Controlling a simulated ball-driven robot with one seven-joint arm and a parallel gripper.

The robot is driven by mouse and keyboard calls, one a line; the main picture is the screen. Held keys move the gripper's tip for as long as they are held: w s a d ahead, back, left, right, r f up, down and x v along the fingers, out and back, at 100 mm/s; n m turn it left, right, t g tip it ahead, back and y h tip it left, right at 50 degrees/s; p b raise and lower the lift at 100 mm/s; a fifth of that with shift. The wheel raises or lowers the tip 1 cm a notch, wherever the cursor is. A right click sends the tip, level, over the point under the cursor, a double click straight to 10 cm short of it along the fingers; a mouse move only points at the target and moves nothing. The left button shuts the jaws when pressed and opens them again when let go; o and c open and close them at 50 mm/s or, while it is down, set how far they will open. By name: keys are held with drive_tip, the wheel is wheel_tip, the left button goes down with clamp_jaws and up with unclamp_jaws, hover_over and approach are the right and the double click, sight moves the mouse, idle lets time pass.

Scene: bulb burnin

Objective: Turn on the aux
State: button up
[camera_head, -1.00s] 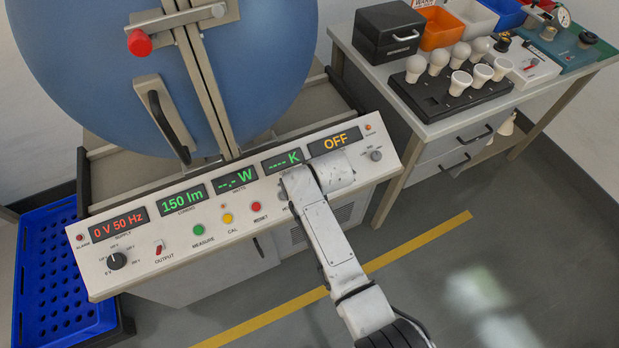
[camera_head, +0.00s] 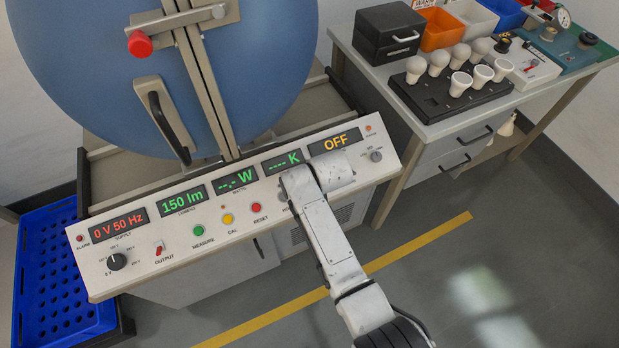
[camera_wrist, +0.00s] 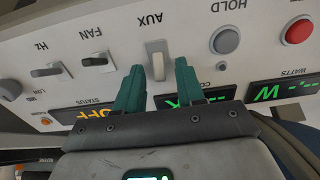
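The AUX switch (camera_wrist: 157,60) is a light grey toggle on a darker plate. It shows in the wrist view, where the panel lettering is upside down. My gripper (camera_wrist: 159,69) is open, with its two green fingers apart. In that picture the switch lies between the two fingertips, and no contact shows. How far the tips are from the panel is unclear. In the head view my arm's end covers this part of the white panel (camera_head: 222,238), so the switch and fingers are hidden there.
In the wrist view the FAN switch (camera_wrist: 98,61) and HZ switch (camera_wrist: 50,70) are left of AUX. The HOLD button (camera_wrist: 224,40) and a red button (camera_wrist: 298,31) are to its right. The status display (camera_head: 335,142) reads OFF. A bench (camera_head: 440,123) with bulbs stands right.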

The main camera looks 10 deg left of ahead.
drive_tip(key=shift+s+r, duration=0.1)
drive_tip(key=shift+r, duration=0.05)
drive_tip(key=p+v, duration=0.1)
drive_tip(key=v, duration=0.9)
drive_tip(key=shift+r, duration=0.15)
drive_tip(key=shift+s+d, duration=0.1)
drive_tip(key=shift+d, duration=0.05)
drive_tip(key=s+d+f+m+g+h, duration=0.1)
drive_tip(key=s+d+f+m, duration=0.2)
drive_tip(key=s+d, duration=0.85)
drive_tip(key=s+d+f+m+g+h, duration=0.1)
drive_tip(key=s+d+f+m+h, duration=0.1)
drive_tip(key=s+d, duration=0.95)
drive_tip(key=s+d+r+m+g, duration=0.1)
drive_tip(key=s+d+r+m, duration=0.1)
drive_tip(key=s+d, duration=0.6)
drive_tip(key=shift+s+d+r+g, duration=0.15)
drive_tip(key=shift+s+d+g, duration=0.2)
drive_tip(key=shift+s, duration=0.6)
drive_tip(key=shift+o, duration=0.4)
